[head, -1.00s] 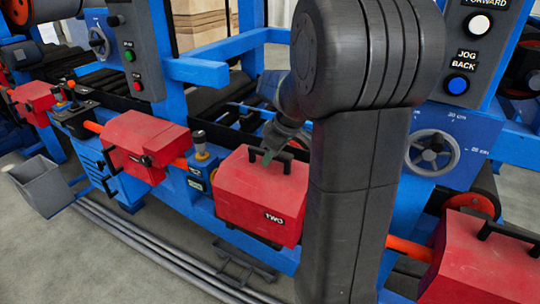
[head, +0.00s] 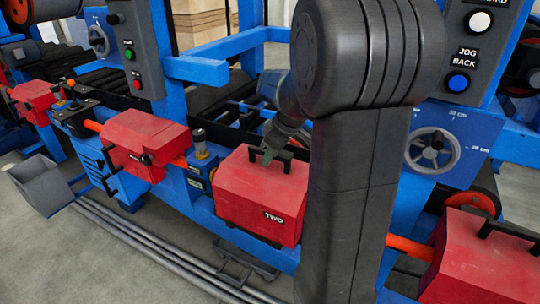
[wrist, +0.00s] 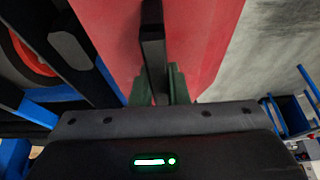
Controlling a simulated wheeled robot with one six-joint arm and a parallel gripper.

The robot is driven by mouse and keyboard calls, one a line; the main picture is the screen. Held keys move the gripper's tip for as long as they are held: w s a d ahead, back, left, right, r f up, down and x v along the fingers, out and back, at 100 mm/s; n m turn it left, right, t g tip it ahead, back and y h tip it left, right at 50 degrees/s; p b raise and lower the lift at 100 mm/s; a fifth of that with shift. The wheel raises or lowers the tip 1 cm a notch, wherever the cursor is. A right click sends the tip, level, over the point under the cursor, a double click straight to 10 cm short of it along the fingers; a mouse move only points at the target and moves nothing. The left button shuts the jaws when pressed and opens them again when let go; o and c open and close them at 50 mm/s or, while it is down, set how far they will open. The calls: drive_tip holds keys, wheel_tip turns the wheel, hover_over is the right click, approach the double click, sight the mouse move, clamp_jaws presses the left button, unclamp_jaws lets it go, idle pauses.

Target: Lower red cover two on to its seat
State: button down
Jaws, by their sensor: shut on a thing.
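Red cover two (head: 250,200), a boxy red cover labelled TWO with a black bar handle (head: 285,156), is at the middle of the head view on the blue frame line. It looks about level. Whether its underside touches its seat is hidden by the cover itself. My gripper (head: 267,154) is at the handle, on top of the cover, coming from behind my dark arm. In the wrist view the green fingers of my gripper (wrist: 158,84) are on both sides of the black handle (wrist: 153,50), shut on it, with the red cover top (wrist: 200,40) beyond.
Other red covers stand to the left (head: 145,140) and at the right edge (head: 490,260). A grey handwheel (head: 434,153) and a button panel are on the right.

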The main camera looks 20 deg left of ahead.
drive_tip(key=shift+f, duration=0.15)
drive_tip(key=c, duration=1.3)
unclamp_jaws()
drive_tip(key=p+v, duration=0.1)
drive_tip(key=v, duration=1.3)
wheel_tip(320, 180, up, 8)
drive_tip(key=p, duration=0.7)
drive_tip(key=shift+a, duration=0.1)
drive_tip(key=shift+f, duration=0.15)
